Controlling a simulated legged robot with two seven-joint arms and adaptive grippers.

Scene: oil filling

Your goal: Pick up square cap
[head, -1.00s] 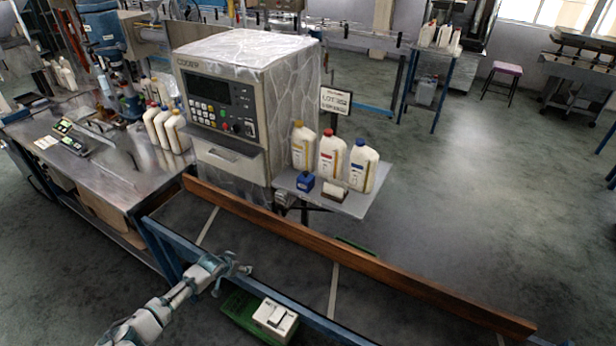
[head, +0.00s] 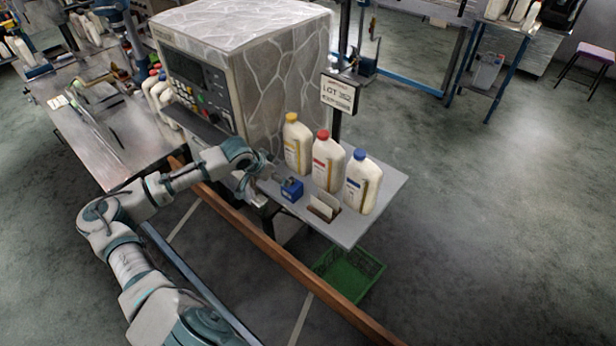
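A small blue square piece (head: 291,189), apparently the square cap, sits on the grey side shelf (head: 385,196) in front of the bottles. My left gripper (head: 264,175) is over the shelf's left end, just left of the blue piece and apart from it. Its fingers look spread and empty, though they are small in view. My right gripper is not in view.
Three white bottles with yellow (head: 297,147), red (head: 328,161) and blue (head: 362,182) caps stand close behind the blue piece. A white and brown block (head: 324,206) is to its right. A wooden rail (head: 290,265) runs in front; a green crate (head: 349,274) is below.

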